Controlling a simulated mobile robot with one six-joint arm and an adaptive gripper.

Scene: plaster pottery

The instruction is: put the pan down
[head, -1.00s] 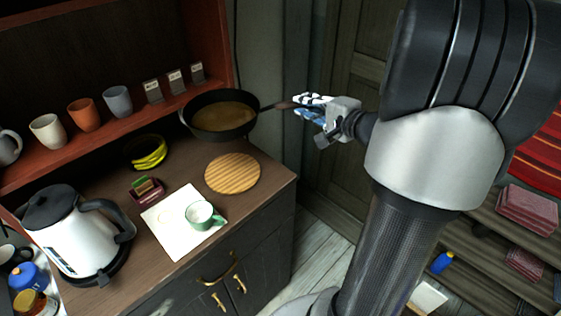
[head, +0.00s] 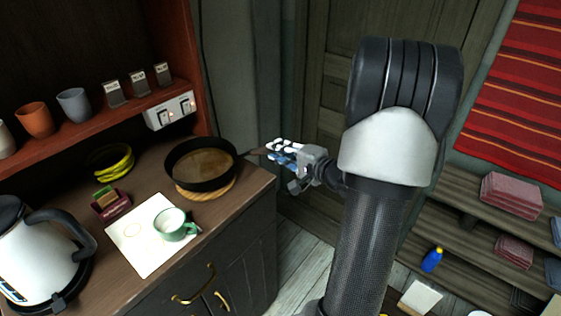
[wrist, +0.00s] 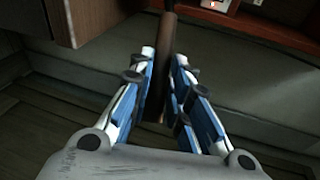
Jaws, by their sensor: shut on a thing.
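The black pan (head: 203,166) with a brownish inside is in the head view, over the round wooden board (head: 222,188) near the right end of the counter. The pan looks level. It covers most of the board, and I cannot tell whether it touches it. My gripper (head: 273,153) is to the right of the pan, shut on its handle. In the wrist view, the brown handle (wrist: 160,70) runs between the blue fingers of my gripper (wrist: 165,85). The pan's body is out of the wrist view.
A green cup (head: 176,226) stands on a white sheet (head: 140,245) in front of the pan. A white kettle (head: 40,250) is at the left. A shelf (head: 95,122) runs behind.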

